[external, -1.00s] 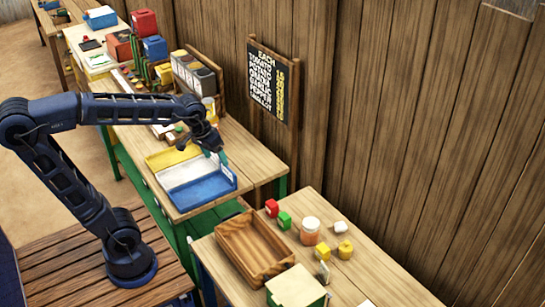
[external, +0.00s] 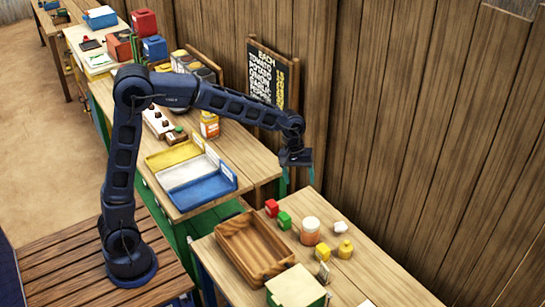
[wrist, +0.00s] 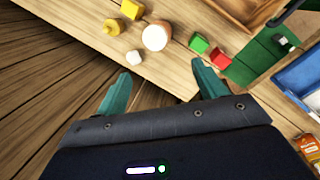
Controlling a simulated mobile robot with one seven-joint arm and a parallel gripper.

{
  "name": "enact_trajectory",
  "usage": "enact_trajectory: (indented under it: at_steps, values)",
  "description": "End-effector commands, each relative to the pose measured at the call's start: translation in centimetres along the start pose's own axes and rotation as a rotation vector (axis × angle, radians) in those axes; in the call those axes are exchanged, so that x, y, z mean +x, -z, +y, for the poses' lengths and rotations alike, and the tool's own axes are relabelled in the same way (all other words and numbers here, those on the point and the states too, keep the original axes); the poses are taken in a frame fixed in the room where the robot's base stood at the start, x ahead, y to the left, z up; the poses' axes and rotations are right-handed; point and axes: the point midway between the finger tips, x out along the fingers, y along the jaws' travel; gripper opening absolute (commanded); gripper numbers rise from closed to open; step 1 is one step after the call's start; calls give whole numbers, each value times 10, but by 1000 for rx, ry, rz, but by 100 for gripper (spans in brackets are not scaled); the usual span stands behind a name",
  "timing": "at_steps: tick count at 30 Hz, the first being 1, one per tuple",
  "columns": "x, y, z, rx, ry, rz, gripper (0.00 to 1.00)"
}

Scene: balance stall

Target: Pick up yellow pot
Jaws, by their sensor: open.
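The yellow pot (external: 345,250), small and rounded with a knob on top, stands on the near wooden table. It also shows at the upper left of the wrist view (wrist: 112,27). A yellow block (external: 323,252) sits close beside it, also in the wrist view (wrist: 131,9). My gripper (external: 297,174) is open and empty, pointing down above the back edge of this table near the wall. In the wrist view its teal fingers (wrist: 160,70) are spread apart, and the pot lies beyond them to the upper left, not between them.
A jar with a pale lid (external: 310,230), a white lump (external: 340,228), a green block (external: 284,220) and a red block (external: 272,207) stand near the pot. A wooden tray (external: 229,229) lies left of them. The plank wall (external: 430,150) runs close behind the table.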

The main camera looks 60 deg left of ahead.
Motion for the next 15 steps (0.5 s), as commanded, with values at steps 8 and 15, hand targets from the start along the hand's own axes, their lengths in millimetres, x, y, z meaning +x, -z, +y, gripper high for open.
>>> enact_trajectory:
  at_steps: [8, 15]
  values:
    - [69, 6, 62, -155, 15, -94, 70]
    - [133, 6, 108, -300, 37, -176, 70]
